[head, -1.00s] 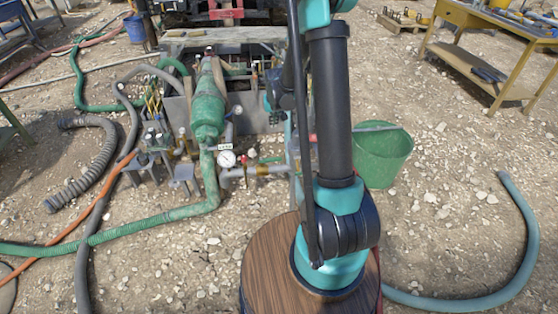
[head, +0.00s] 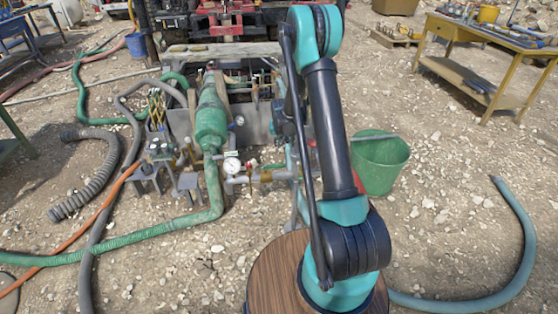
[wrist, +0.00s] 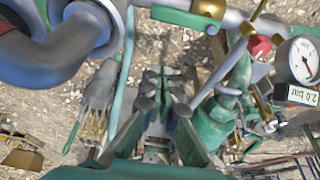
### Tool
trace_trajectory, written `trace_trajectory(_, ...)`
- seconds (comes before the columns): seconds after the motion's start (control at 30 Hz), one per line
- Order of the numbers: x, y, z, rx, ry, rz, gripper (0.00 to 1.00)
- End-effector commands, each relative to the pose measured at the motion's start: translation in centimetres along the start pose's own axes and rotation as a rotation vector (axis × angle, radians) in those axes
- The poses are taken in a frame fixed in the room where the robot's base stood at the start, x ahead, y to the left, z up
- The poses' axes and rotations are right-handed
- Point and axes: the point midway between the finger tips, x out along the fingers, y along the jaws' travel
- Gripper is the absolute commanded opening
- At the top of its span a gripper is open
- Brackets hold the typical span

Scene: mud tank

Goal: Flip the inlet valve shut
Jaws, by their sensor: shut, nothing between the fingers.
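A grey pipe (head: 285,175) runs right from a white pressure gauge (head: 231,165) at the front of the tank. It carries a brass valve body (head: 265,177); I cannot tell for sure which valve is the inlet. In the wrist view the pipe crosses the top, with a brass body (wrist: 208,8) and a green lever (wrist: 184,18) lying roughly along it. A red handle (wrist: 259,47) is beside the gauge (wrist: 304,60), labelled 2.0 bar. My gripper (wrist: 163,78) is shut and empty, apart from the lever in the wrist picture. My arm hides the gripper in the head view.
A green pump body (head: 211,120) and green hose (head: 150,222) stand left of the valve pipe. A thick grey pipe elbow (wrist: 60,50) fills the wrist view's upper left.

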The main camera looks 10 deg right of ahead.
Motion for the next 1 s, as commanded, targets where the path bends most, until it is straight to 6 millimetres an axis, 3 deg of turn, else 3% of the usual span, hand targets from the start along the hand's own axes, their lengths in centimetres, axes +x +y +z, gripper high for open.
trace_trajectory(0.27,2.3,0.0,0.0,0.000,0.000,0.000,0.00)
trace_trajectory(0.73,10.1,0.0,0.0,0.000,0.000,0.000,0.00)
trace_trajectory(1.0,8.9,0.0,3.2,0.000,0.000,0.000,0.00)
